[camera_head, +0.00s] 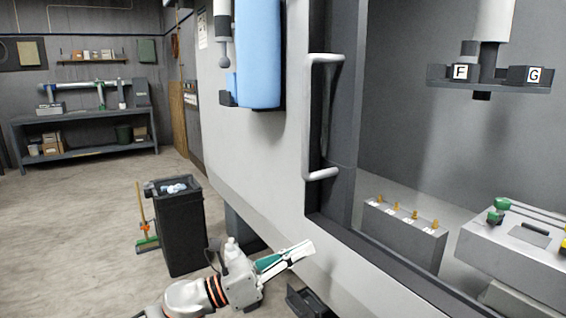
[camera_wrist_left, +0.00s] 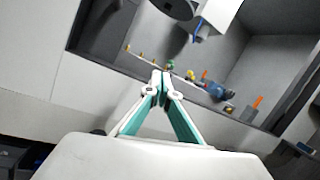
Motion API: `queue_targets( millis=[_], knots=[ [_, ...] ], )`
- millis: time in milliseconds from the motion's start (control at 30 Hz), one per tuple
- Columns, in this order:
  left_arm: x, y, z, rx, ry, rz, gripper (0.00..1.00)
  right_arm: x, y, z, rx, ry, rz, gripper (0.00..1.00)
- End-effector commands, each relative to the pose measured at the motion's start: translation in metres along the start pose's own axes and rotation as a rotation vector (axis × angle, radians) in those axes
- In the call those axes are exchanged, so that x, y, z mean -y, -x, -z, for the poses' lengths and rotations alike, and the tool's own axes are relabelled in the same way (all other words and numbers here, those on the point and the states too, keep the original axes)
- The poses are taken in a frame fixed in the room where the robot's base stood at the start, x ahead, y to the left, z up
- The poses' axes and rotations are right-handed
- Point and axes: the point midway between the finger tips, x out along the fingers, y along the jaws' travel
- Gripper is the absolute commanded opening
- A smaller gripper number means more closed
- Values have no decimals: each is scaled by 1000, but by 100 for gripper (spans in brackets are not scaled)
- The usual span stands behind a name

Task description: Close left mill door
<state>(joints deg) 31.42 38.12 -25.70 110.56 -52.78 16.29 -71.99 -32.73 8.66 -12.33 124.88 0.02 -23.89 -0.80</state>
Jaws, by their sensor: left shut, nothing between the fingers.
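The left mill door (camera_head: 345,70) shows in the head view as a dark grey upright panel at the left side of the mill's opening, and the opening to its right is uncovered. Its pale vertical bar handle (camera_head: 316,115) stands out from the door's edge. My left gripper (camera_head: 306,247) is low in front of the mill, below and slightly left of the handle, apart from it. In the left wrist view its teal-lined fingers (camera_wrist_left: 160,76) meet at the tips with nothing between them. I cannot make out the handle there. My right gripper is in neither view.
Inside the mill are a tool holder ring (camera_head: 490,78) marked F and G, a grey block (camera_head: 405,238) with several brass-coloured pieces, and a metal fixture (camera_head: 515,250). A blue control box (camera_head: 258,50) hangs on the mill's front. A black bin (camera_head: 178,230) stands left; open floor lies beyond.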

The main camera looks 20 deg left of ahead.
Motion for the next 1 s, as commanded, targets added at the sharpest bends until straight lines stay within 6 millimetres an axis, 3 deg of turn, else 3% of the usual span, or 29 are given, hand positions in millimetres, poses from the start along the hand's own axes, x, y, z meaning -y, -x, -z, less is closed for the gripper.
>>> queue_targets(
  millis=[33,233,400,533,600,700,867,1000],
  knots=[
    [-2,-11,-38,-11,-182,31,0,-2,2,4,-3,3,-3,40],
    [-23,-29,-142,-93,-849,98,0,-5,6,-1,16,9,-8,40],
    [-48,-24,-242,-188,-1366,98,0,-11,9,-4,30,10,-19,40],
    [-62,-12,-304,-264,-1649,80,0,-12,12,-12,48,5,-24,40],
    [-68,-5,-327,-298,-1747,70,0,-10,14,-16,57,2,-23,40],
    [-74,1,-345,-329,-1828,62,0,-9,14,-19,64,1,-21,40],
    [-77,-4,-350,-340,-1858,59,0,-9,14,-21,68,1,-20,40],
    [-79,-24,-345,-337,-1856,61,0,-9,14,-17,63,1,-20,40]
  ],
)
